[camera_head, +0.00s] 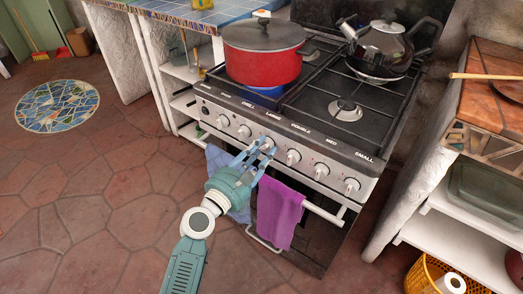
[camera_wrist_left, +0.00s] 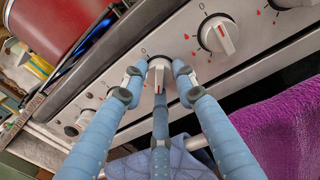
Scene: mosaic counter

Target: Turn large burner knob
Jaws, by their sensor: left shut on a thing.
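The stove's front panel (camera_head: 310,165) carries a row of pale knobs with printed labels above them. My left gripper (camera_head: 262,148) is at the knob below the "LARGE" label. In the left wrist view the large burner knob (camera_wrist_left: 159,75) is white with a red mark on its pointer, which points down. My left gripper's blue fingers (camera_wrist_left: 158,82) are shut around it, one on each side and one below. In the head view the fingers partly hide this knob. My right gripper is not in view.
A neighbouring knob (camera_wrist_left: 218,36) sits close on the right. A purple towel (camera_head: 280,212) and a blue cloth (camera_head: 222,165) hang on the oven rail below. A red pot (camera_head: 262,62) and a kettle (camera_head: 384,48) stand on the hob. The floor in front is clear.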

